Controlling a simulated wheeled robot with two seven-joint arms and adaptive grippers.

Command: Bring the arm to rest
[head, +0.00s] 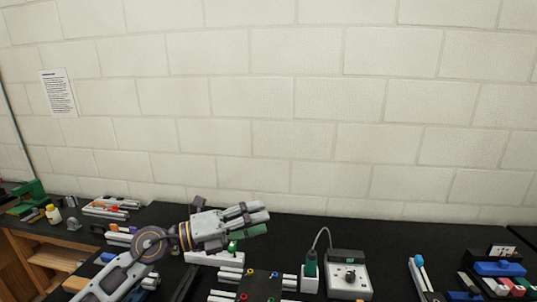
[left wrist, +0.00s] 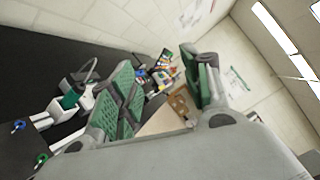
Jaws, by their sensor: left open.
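My left gripper (head: 262,221) is held above the black worktop, its fingers pointing right in the head view. It is open, with nothing between its fingers. In the left wrist view its green ribbed finger pads (left wrist: 160,92) stand apart. My left arm (head: 130,268) comes in from the lower left. My right gripper is in neither view.
A black plate with white bars and coloured knobs (head: 258,287) lies below my gripper. A white control box (head: 348,275) and a green-handled tool in a stand (head: 311,268) are right of it. Bins (head: 500,270) stand far right. A block wall (head: 300,120) is behind.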

